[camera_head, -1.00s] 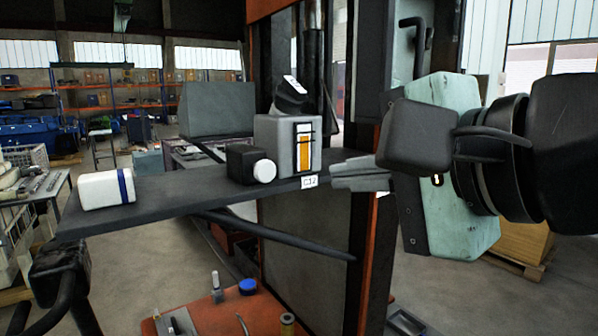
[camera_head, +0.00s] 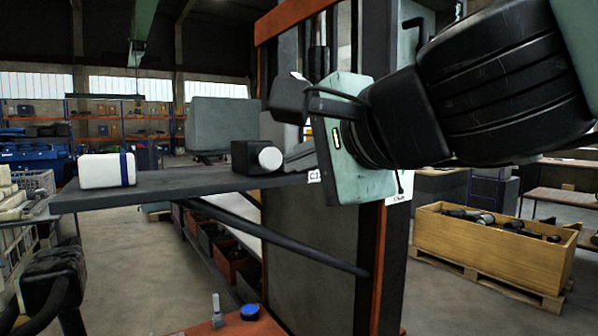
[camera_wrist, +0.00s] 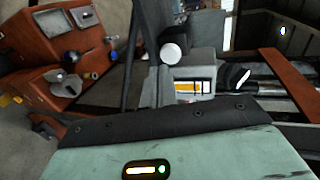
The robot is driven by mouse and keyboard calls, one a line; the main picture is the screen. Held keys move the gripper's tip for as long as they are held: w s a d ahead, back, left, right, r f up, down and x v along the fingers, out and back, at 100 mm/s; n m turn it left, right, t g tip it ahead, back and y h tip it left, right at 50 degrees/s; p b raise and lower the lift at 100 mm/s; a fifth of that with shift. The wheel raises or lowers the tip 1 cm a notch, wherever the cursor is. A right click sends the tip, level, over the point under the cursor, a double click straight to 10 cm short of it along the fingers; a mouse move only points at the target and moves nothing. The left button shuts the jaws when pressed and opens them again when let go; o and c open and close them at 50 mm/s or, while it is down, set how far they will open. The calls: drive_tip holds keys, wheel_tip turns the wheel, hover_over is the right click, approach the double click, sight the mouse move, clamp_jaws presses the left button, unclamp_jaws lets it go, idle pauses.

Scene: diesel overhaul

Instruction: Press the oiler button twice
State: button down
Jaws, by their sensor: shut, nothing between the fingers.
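The grey oiler box with an orange-and-white gauge shows in the wrist view (camera_wrist: 202,68); a black piece (camera_wrist: 235,77) sits on it. In the head view my arm hides nearly all of this box. Beside it is a black block (camera_head: 242,158) with a round white cap (camera_head: 270,158), also in the wrist view (camera_wrist: 171,53). I cannot tell for certain which part is the oiler button. My gripper (camera_head: 290,161) is shut and empty, its fingers pointing left close to the white cap in the head view. Whether they touch it is unclear.
The dark shelf (camera_head: 180,184) carries a white box with a blue band (camera_head: 107,170) at its left. An orange post (camera_head: 378,270) stands under my gripper. A blue cap (camera_head: 250,312) lies on the orange surface below. A wooden crate (camera_head: 480,256) stands right.

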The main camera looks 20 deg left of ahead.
sight(272, 161)
drive_tip(key=shift+w+a+p, duration=0.3)
drive_tip(key=shift+w+a, duration=0.55)
drive_tip(key=shift+a, duration=0.2)
drive_tip(key=shift+w+a, duration=0.45)
drive_tip(key=shift+a, duration=0.1)
